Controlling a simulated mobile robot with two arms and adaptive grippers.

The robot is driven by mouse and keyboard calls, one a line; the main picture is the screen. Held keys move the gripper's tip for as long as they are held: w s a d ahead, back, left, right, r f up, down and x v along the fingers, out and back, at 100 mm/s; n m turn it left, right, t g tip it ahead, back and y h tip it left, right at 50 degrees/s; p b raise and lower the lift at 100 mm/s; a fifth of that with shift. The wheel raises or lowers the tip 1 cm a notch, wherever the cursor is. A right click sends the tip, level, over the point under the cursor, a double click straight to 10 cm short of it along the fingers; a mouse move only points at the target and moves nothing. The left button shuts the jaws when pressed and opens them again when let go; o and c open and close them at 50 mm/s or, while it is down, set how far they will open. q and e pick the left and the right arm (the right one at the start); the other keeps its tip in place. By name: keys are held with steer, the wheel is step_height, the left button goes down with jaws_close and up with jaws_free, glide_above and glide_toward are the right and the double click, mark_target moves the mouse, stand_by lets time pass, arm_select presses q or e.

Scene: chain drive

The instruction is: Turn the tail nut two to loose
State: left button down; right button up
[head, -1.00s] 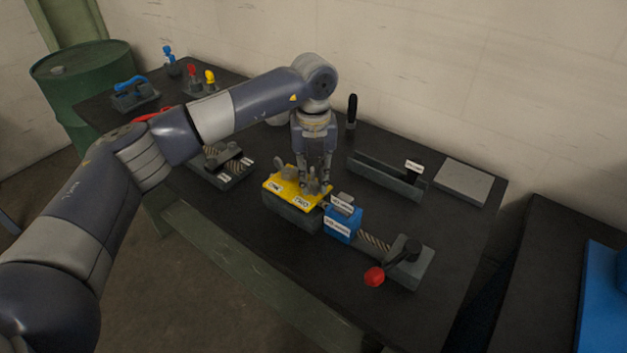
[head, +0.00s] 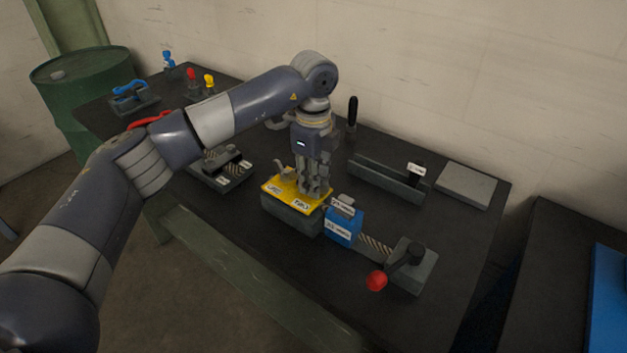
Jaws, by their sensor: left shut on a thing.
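A yellow plate (head: 276,190) lies on top of a grey block (head: 290,214) in the middle of the table. A grey wing-shaped nut (head: 284,173) stands uncovered on the plate's left part, near a white label. My left gripper (head: 312,190) points straight down over the plate's right part, by the other label (head: 300,203), which seems to read "TWO". Its fingers are shut on tail nut two, which they mostly hide. My right gripper is not in view.
Just right of the plate is a blue labelled block (head: 342,226) on a screw, with a red-knobbed crank (head: 376,281) at its end. A grey channel (head: 386,182) and a flat grey plate (head: 466,184) lie behind. The table's front right is bare.

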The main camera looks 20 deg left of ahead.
arm_select(q)
steer(key=n, duration=0.6)
steer(key=shift+s+f, duration=0.1)
steer(key=shift+f, duration=0.15)
steer(key=shift+n, duration=0.4)
steer(key=c, duration=1.7)
jaws_free()
steer(key=shift+r, duration=0.15)
step_height(320, 180, up, 12)
steer(key=shift+f, duration=0.15)
